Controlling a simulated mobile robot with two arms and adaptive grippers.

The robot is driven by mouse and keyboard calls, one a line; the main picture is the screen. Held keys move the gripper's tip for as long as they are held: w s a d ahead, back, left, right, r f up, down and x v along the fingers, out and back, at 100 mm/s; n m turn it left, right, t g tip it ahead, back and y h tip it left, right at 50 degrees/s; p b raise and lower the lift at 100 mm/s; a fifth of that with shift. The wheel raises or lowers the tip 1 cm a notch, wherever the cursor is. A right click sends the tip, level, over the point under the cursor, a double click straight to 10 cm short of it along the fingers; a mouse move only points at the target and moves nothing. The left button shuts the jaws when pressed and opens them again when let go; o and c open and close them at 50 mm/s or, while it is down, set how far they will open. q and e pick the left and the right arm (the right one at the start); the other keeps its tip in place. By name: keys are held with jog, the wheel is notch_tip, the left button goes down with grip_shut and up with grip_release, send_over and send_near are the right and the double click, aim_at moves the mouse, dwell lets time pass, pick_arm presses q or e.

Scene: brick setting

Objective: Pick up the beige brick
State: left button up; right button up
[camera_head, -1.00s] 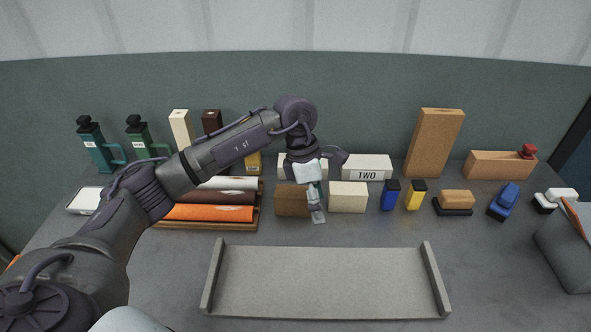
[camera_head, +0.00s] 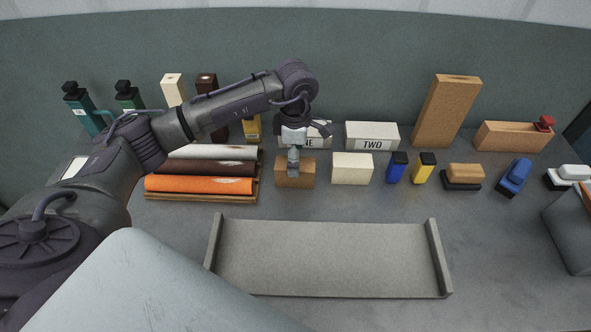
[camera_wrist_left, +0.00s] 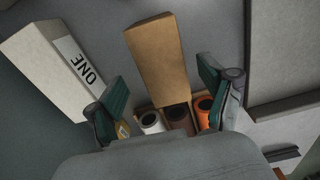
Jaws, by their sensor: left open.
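The beige brick (camera_head: 352,169) is a pale cream block standing on the table just right of a tan-brown brick (camera_head: 294,180). In the left wrist view the open fingers (camera_wrist_left: 160,88) lie on either side of the tan-brown brick (camera_wrist_left: 155,60), with nothing visibly gripped. I cannot make out the beige brick in that view. My right gripper is not in view.
White blocks marked ONE (camera_wrist_left: 55,70) and TWO (camera_head: 372,136) stand behind. Coloured rolls (camera_head: 200,185) lie left on a rack. Blue (camera_head: 397,168) and yellow (camera_head: 423,168) bottles stand right of the beige brick. A grey tray (camera_head: 330,258) lies in front.

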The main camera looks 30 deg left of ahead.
pick_arm(q)
jog(key=shift+s+f, duration=0.1)
jog(key=shift+f, duration=0.3)
notch_tip(320, 180, down, 4)
jog(key=shift+s+d+r+p, duration=0.15)
jog(key=shift+r+p, duration=0.1)
jog(key=shift+p, duration=0.5)
jog(key=shift+f, duration=0.4)
jog(key=shift+c, duration=0.3)
jog(key=c, duration=1.4)
jog(key=shift+r, duration=0.1)
